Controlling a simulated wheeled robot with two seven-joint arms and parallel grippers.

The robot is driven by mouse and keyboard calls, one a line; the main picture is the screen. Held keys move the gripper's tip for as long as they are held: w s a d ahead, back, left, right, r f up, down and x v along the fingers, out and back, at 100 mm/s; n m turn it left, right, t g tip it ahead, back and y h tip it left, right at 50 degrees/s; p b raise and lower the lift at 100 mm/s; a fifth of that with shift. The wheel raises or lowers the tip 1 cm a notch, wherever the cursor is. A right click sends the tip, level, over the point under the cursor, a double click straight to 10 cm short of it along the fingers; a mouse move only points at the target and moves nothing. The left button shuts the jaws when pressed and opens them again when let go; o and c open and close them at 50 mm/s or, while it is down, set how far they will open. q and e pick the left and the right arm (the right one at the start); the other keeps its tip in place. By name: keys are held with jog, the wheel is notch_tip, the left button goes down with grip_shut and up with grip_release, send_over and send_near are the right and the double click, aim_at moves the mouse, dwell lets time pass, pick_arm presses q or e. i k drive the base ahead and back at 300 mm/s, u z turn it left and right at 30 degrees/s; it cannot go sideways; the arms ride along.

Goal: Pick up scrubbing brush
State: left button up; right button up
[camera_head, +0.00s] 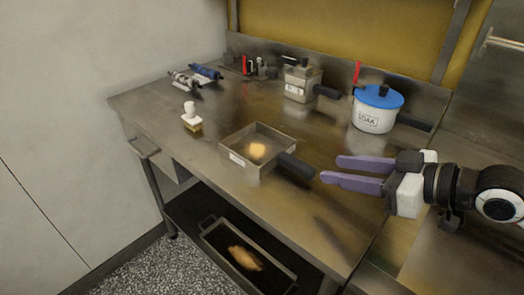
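The scrubbing brush (191,117) stands on the left part of the metal table, with a white knob handle on top and brownish bristles below. Nothing touches it. My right gripper (328,170) comes in from the right with two purple fingers pointing left. The fingers are apart with a gap between them, and nothing is held. It is above the right part of the table, far to the right of the brush. My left gripper is not in the view.
A square metal pan (236,160) with a black handle lies between the brush and my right gripper. Behind are a lidded metal container (298,83) and a white pot with blue lid (372,118). Blue rollers (206,72) lie at back left. A tray (215,238) sits on the lower shelf.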

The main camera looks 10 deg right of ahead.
aim_at(192, 122)
jog(key=u, duration=1.8)
jog(key=i, duration=1.75)
jog(key=z, duration=5)
jog(key=k, duration=0.2)
jog(key=u, duration=1)
